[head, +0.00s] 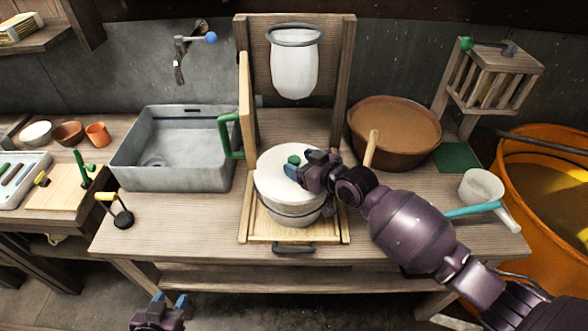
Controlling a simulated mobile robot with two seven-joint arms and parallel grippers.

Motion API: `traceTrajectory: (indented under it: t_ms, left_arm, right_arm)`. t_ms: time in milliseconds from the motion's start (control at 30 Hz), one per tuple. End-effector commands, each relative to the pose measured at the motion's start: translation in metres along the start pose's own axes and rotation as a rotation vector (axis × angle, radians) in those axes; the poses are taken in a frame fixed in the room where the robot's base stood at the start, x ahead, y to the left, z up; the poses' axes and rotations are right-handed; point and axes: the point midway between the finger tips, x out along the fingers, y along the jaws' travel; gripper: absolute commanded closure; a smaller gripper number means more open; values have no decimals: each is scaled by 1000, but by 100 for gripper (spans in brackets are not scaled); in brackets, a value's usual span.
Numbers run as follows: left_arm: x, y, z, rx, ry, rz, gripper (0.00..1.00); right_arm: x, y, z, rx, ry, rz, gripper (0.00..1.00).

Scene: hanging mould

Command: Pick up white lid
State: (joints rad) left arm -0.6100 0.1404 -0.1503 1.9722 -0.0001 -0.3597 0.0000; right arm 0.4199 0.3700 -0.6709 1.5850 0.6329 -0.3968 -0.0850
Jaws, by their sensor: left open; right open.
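The white lid (277,184) is a round disc with a green knob (294,160), lying on a pale round pot (290,219) on a wooden tray in the middle of the table. My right gripper (297,172) is open above the lid, its blue fingertips close to the knob. I cannot tell whether they touch it. The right wrist hides the lid's right side. My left gripper (172,301) is open and empty, low at the bottom of the view, in front of the table edge and far from the lid.
A wooden frame (343,75) with a hanging white mould (295,75) stands behind the pot. A grey sink (180,177) with a green handle (226,135) nearby is to the left. A brown bowl (395,160) and a white cup (480,187) are to the right.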

Motion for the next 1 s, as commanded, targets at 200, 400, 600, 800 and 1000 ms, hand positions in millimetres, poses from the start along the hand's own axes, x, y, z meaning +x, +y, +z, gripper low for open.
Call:
traceTrajectory:
  t_ms: [200,400,600,800,1000]
  left_arm:
    - [0,0,1,1,-3,0,57]
    - [0,0,1,1,-3,0,57]
    - [0,0,1,1,-3,0,57]
    - [0,0,1,1,-3,0,57]
    - [0,0,1,1,-2,0,57]
  right_arm:
    - [11,0,1,0,-2,0,36]
    - [11,0,1,0,-2,0,37]
    - [11,0,1,0,-2,0,68]
    - [11,0,1,0,-1,0,90]
    - [10,0,0,0,0,0,90]
